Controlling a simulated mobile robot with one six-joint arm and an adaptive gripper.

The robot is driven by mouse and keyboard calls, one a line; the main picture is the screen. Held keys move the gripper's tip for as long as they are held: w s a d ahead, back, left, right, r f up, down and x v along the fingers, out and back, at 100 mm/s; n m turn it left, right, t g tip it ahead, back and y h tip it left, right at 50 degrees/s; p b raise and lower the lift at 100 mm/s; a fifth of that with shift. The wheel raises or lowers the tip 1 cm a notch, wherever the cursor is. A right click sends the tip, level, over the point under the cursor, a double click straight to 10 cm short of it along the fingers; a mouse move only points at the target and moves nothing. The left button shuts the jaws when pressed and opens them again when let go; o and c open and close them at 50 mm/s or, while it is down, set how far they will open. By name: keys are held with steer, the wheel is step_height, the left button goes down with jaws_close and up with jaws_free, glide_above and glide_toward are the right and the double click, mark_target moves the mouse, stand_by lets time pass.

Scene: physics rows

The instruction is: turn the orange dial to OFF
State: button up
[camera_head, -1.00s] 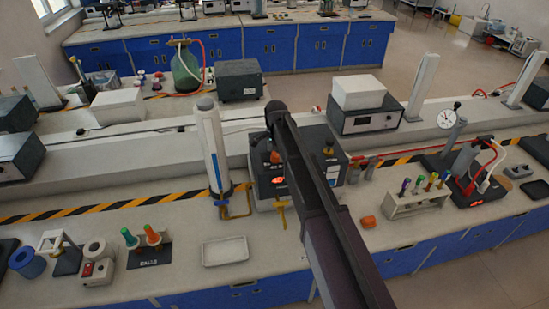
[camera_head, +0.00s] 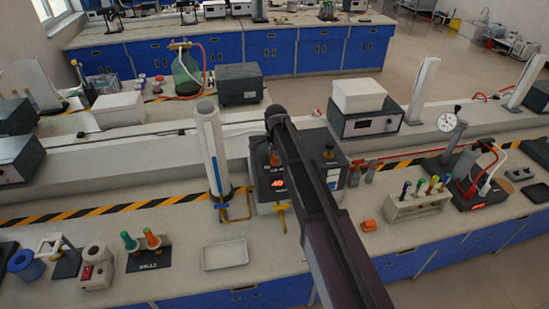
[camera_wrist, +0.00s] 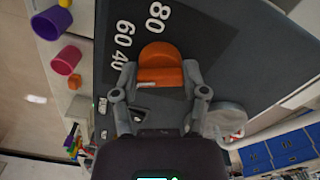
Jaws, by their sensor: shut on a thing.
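The orange dial (camera_wrist: 160,60) is at the upper middle of the wrist view, on a dark panel (camera_wrist: 225,50). White numbers 80, 60 and 40 are printed to its left. My gripper (camera_wrist: 160,76) has a finger on either side of the dial and is shut on it. No OFF mark can be made out.
A white cylinder (camera_head: 211,150) stands close left of the instrument, with yellow pipework at its foot. A white tray (camera_head: 225,254) lies in front. A small orange object (camera_head: 369,226) and a rack of coloured tubes (camera_head: 418,205) are to the right.

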steer(key=shift+n, duration=0.4)
steer(key=n, duration=0.4)
steer(key=shift+d, duration=0.1)
steer(key=shift+n, duration=2)
steer(key=shift+w, duration=0.1)
steer(key=o, duration=1.1)
steer(key=shift+o, duration=0.2)
